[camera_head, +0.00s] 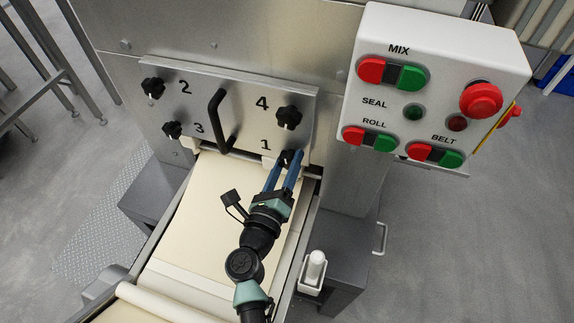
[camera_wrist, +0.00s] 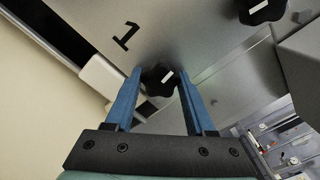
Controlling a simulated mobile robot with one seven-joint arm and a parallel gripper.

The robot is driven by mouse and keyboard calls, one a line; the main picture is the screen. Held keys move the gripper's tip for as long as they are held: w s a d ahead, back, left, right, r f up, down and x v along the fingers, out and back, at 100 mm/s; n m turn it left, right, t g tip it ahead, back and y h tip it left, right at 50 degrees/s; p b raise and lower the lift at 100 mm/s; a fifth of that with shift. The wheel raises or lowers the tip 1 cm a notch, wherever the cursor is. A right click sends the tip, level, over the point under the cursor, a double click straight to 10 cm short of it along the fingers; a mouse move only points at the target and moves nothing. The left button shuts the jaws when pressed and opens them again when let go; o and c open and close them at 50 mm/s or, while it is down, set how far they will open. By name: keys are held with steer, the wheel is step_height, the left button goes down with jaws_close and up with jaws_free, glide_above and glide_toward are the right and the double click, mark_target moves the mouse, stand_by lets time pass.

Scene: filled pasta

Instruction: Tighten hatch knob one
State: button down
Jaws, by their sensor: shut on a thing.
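Hatch knob one (camera_head: 289,156) is a black lobed knob at the lower right of the metal hatch plate (camera_head: 240,103), beside the printed number 1. In the wrist view the knob (camera_wrist: 159,78) shows a white mark on its face and sits between my blue fingertips. My gripper (camera_head: 287,160) reaches up to it over the dough sheet and is shut on it. In the wrist view my gripper (camera_wrist: 160,84) has one finger on each side of the knob. The fingers and arm partly hide the knob in the head view.
Knob four (camera_head: 288,117) is just above; knob two (camera_head: 153,87) and knob three (camera_head: 172,130) are at the left. A black handle (camera_head: 219,120) stands out mid-plate. The control box (camera_head: 432,85) juts out at the right. The pale dough sheet (camera_head: 205,215) lies below.

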steer(key=shift+m, duration=0.6)
steer(key=shift+c, duration=1.3)
jaws_free()
steer(key=shift+s, duration=0.1)
steer(key=p+v, duration=0.1)
steer(key=v, duration=1.1)
steer(key=shift+s, duration=0.35)
steer(key=shift+a, duration=0.15)
